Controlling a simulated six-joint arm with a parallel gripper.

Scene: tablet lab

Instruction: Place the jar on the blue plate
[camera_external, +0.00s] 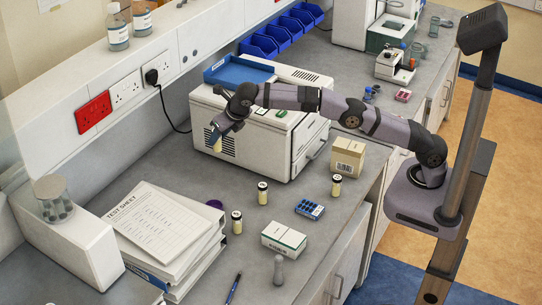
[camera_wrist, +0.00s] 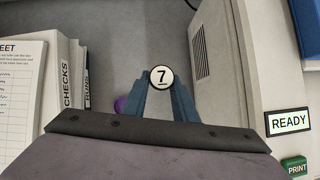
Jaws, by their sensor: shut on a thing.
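My gripper (camera_external: 217,138) is shut on a jar with a white lid marked 7 (camera_wrist: 162,77). The jar is held above the bench, in front of the left side of the white machine. In the outside view the jar is small and partly hidden by the fingers. A flat blue tray (camera_external: 238,71) lies on top of the white machine, above and behind my gripper. A small blue plate with dark round wells (camera_external: 310,209) lies on the bench to the right. I cannot tell which of the two is the blue plate.
Similar jars (camera_external: 262,193) (camera_external: 237,222) (camera_external: 336,185) stand on the bench. The white machine (camera_external: 290,150) is a tall obstacle. Binders (camera_external: 165,235), two cartons (camera_external: 284,238) (camera_external: 347,157) and a purple object (camera_wrist: 120,105) are nearby.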

